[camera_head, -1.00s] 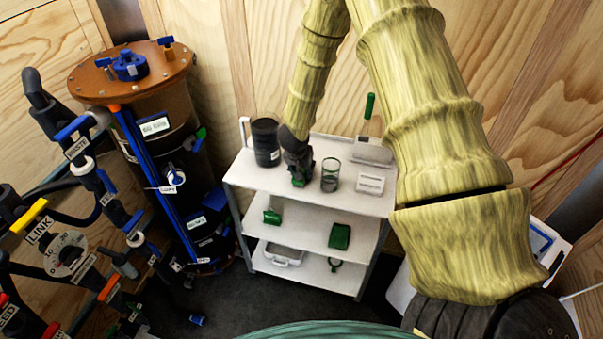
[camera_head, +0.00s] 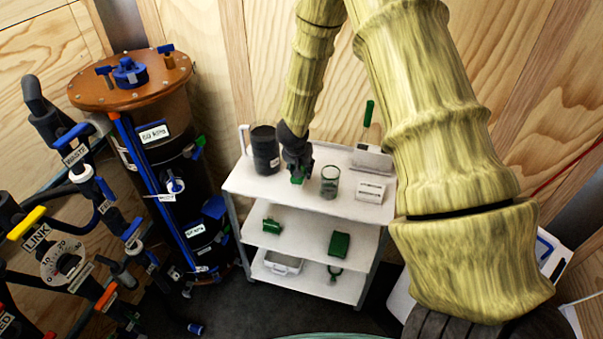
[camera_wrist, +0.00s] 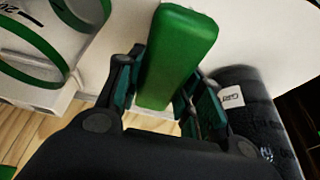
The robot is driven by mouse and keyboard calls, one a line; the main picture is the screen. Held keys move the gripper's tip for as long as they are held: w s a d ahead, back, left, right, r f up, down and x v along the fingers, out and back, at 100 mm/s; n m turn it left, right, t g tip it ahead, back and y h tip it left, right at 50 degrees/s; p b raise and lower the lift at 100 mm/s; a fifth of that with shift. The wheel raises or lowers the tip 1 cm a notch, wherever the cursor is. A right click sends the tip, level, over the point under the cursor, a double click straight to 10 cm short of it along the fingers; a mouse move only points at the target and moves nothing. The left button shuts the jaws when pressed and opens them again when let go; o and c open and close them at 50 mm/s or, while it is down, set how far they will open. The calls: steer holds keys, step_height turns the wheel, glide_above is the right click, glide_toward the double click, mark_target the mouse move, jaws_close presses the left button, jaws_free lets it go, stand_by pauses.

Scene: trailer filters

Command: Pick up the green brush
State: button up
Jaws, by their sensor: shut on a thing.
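The green brush (camera_wrist: 180,55) shows in the wrist view as a smooth green bar with rounded edges. It sits between the two fingers of my gripper (camera_wrist: 160,95), which is shut on it. No bristles can be seen. In the head view my gripper (camera_head: 297,172) is over the white cart's top shelf, between the black canister and the clear jar. A small green bit of the brush (camera_head: 297,180) shows below the fingers. Whether it touches the shelf is hard to tell.
On the cart (camera_head: 250,188) stand a black canister (camera_head: 265,150), a clear jar (camera_head: 330,181) with a green rim, and a white labelled box (camera_head: 370,192). A green handle (camera_head: 369,113) rises behind. Green items (camera_head: 340,244) lie on the middle shelf. A tall filter tank (camera_head: 155,140) stands left.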

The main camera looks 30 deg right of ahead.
steer(key=s+a+r+b, duration=0.1)
steer(key=s+a+b, duration=0.3)
steer(key=s, duration=0.9)
steer(key=a, duration=0.3)
steer(key=shift+s+a+b, duration=0.3)
steer(key=shift+s, duration=0.1)
